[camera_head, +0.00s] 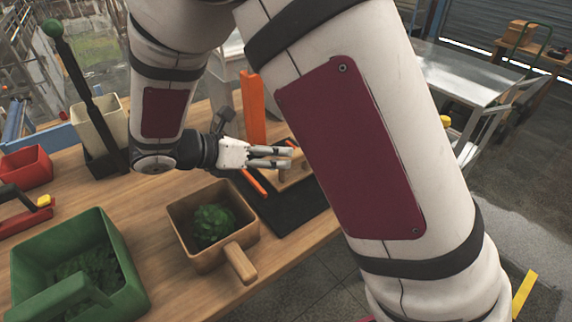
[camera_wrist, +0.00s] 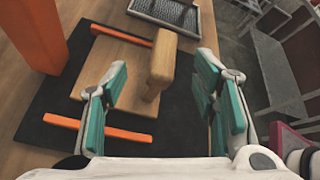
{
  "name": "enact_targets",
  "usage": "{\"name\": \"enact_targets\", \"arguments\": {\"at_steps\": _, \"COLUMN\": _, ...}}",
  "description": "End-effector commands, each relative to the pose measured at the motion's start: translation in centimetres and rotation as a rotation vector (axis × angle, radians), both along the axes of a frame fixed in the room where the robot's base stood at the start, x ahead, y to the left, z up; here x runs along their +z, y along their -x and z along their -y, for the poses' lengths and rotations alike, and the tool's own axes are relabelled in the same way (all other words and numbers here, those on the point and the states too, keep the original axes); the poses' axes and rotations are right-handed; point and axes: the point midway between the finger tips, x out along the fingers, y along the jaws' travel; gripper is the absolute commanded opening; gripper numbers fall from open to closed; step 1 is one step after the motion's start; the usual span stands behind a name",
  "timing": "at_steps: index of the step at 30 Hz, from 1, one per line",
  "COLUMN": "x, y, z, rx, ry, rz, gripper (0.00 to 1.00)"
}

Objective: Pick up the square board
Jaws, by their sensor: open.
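The square board (camera_wrist: 117,75) is a flat, light wooden plate lying on a black mat (camera_wrist: 185,125). An upright wooden block (camera_wrist: 161,62), like a handle, stands on it. My gripper (camera_wrist: 162,95) is open and empty in the wrist view, with its teal-padded fingers on either side of the block and apart from it. In the head view my gripper (camera_head: 289,158) points right over the mat. A tan part of the board (camera_head: 292,178) shows by the fingers; my arm hides some of the area.
Two orange bars (camera_wrist: 98,130) (camera_wrist: 121,35) lie on the mat beside the board. A tall orange post (camera_head: 252,108) stands behind my gripper. A wooden box with a handle (camera_head: 181,214) holds green material near the table's front edge. A green bin (camera_head: 122,247) stands at left.

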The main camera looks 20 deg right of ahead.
Motion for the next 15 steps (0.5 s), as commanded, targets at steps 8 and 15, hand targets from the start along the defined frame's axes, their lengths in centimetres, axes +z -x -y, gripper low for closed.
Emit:
{"name": "enact_targets", "arguments": {"at_steps": 8, "x": -1.3, "y": -0.7, "z": 3.4, "rx": -0.005, "ry": 0.002, "rz": -0.001, "gripper": 0.54}}
{"name": "enact_targets", "arguments": {"at_steps": 15, "x": -1.9, "y": -1.0, "z": 4.4, "rx": -0.001, "ry": 0.000, "rz": 0.001, "gripper": 0.54}}
